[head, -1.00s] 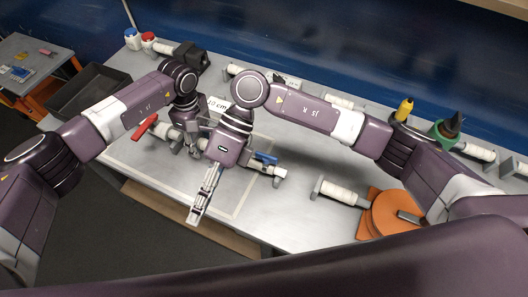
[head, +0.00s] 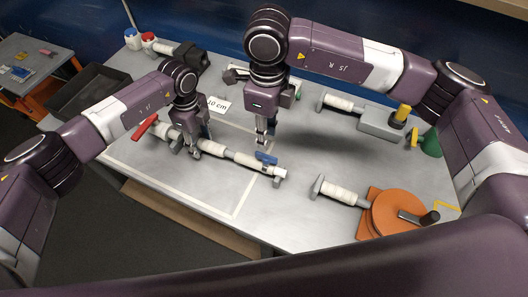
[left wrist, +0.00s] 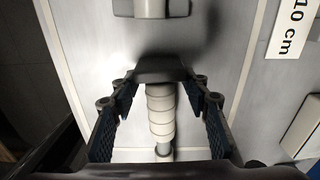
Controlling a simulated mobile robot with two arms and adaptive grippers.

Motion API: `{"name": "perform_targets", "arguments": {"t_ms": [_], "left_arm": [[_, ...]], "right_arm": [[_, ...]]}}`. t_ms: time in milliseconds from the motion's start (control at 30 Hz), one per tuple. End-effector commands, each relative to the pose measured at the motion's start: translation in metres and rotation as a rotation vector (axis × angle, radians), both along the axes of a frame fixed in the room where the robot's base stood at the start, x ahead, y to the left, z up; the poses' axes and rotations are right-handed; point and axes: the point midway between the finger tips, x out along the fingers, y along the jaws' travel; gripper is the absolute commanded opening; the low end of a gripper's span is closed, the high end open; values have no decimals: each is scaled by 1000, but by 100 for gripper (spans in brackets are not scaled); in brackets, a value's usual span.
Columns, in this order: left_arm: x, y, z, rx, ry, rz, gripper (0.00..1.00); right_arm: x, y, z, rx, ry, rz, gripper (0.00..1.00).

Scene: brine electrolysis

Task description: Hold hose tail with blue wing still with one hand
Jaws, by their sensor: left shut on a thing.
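The hose tail with the blue wing (head: 243,159) lies on the grey table with its white ribbed sleeve toward my left gripper. My left gripper (head: 195,153) is shut on this tail near its left end. In the left wrist view the white sleeve (left wrist: 161,115) runs between the fingers below a dark end piece. The blue wing (head: 266,157) is at the right part. My right gripper (head: 264,143) points down just above and behind the blue wing; its fingers look close together, and contact is unclear. The red wing tail (head: 147,126) lies left of my left gripper.
Another white-sleeved hose piece (head: 341,193) lies to the right beside an orange round base (head: 398,213). A 10 cm card (head: 219,105) lies behind. A dark bin (head: 88,90) stands at left. The front strip of table is clear.

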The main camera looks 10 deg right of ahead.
Motion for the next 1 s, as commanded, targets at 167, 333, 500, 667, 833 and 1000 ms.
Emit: {"name": "perform_targets", "arguments": {"t_ms": [167,333,500,667,833,1000], "left_arm": [[0,0,0,0,0,0,10],[0,0,0,0,0,0,10],[0,0,0,-1,-1,0,10],[0,0,0,-1,-1,0,10],[0,0,0,-1,-1,0,10],[0,0,0,-1,-1,0,10]], "right_arm": [[-1,0,-28,0,4,0,25],[-1,0,-53,1,4,0,25],[0,0,-73,1,3,0,25],[-1,1,-84,3,3,1,25],[0,1,-87,2,1,2,25],[0,1,-87,2,1,2,25]]}}
